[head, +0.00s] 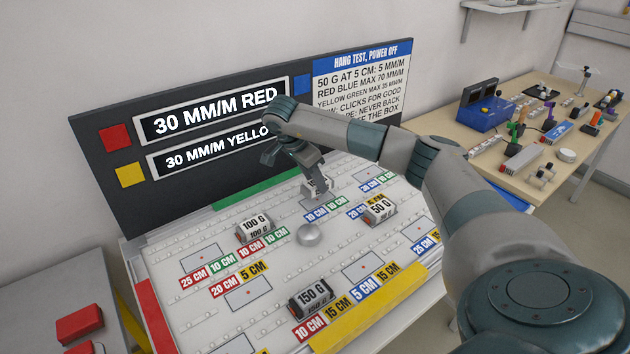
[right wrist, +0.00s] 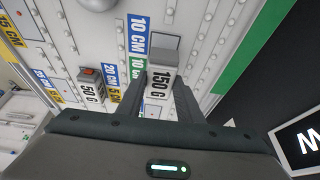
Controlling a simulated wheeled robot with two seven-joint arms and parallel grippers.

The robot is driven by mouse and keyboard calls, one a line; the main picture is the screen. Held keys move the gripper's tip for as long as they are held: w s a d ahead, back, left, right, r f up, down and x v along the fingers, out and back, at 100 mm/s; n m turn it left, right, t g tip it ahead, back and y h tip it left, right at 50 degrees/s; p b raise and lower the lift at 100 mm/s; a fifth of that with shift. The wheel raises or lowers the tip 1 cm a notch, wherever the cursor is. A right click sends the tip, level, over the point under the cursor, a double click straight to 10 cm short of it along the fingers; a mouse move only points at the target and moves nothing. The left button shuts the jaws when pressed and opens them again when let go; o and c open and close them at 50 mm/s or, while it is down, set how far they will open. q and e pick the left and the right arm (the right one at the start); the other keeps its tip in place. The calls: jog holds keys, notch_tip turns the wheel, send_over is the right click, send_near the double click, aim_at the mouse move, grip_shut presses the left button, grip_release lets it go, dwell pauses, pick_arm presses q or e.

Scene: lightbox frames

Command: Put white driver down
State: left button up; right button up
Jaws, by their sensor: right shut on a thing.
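My right gripper (head: 315,178) is over the far middle of the white board (head: 205,335). Its fingers are shut on a small grey block with a white label, which also shows between the fingertips (right wrist: 160,92) in the right wrist view. The label of this held block (right wrist: 158,84) reads 150 G, and its far end is plain grey. It is over or on the board by a blue 10 CM and a green label; I cannot tell if it touches. No other thing shows clearly as a white driver. My left gripper is out of view.
Blocks marked 100 G (head: 253,228), 50 G (head: 379,211) and 150 G (head: 311,297) stand on the board. A round silver disc (head: 309,235) lies in front of the gripper. A dark sign panel (head: 110,165) rises behind. A cluttered wooden table (head: 440,130) is at right.

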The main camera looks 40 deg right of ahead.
jog(key=shift+f, duration=0.75)
jog(key=shift+f+b, duration=0.3)
jog(key=shift+f, duration=0.3)
